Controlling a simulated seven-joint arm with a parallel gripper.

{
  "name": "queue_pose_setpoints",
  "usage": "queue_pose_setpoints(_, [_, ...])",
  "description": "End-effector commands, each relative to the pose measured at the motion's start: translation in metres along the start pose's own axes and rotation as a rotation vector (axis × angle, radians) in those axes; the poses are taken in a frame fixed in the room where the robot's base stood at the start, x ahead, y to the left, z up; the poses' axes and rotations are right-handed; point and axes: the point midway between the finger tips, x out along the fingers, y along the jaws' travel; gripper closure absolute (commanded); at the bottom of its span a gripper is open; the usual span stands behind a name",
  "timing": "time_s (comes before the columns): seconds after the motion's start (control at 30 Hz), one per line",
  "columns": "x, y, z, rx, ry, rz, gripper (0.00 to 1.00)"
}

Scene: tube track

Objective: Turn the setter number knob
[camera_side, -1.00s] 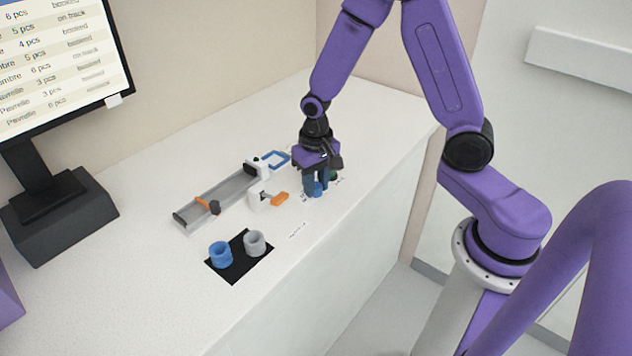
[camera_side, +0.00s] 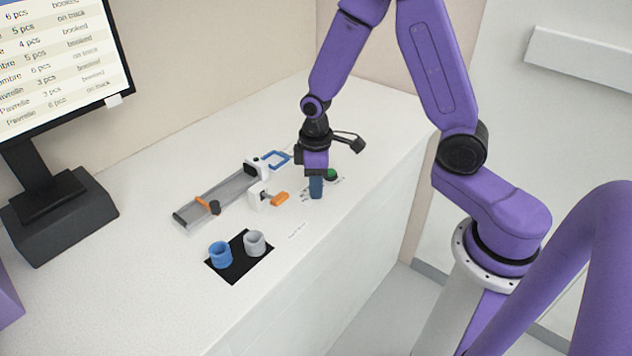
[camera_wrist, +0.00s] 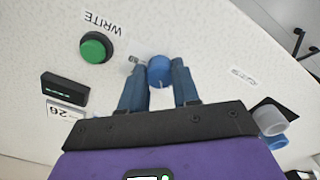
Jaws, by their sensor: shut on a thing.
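The setter knob is a small blue round knob (camera_wrist: 160,71) on the white worktop, seen in the wrist view between my fingertips. My gripper (camera_wrist: 158,78) has its two dark blue fingers on either side of the knob, shut on it. In the side view my gripper (camera_side: 316,193) points straight down at the worktop, and its fingers hide the knob.
A green button (camera_wrist: 95,48) labelled WRITE sits beside the knob. The grey track (camera_side: 215,203) with orange parts and an orange handle (camera_side: 280,198) lie to the left. A black mat (camera_side: 232,271) holds a blue cup (camera_side: 220,254) and a grey cup (camera_side: 254,243). A monitor stands at the left.

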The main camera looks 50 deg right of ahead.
Motion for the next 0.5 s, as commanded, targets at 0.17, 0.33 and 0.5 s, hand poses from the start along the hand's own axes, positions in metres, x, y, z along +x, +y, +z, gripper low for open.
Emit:
queue_pose_setpoints(0.17, [-0.0005, -0.0001, -0.0006, -0.167, 0.002, 0.001, 1.00])
queue_pose_setpoints(0.33, [-0.0005, -0.0001, -0.0006, -0.319, 0.002, 0.001, 1.00])
queue_pose_setpoints(0.5, [-0.0006, -0.0001, -0.0006, -0.450, 0.002, 0.001, 1.00])
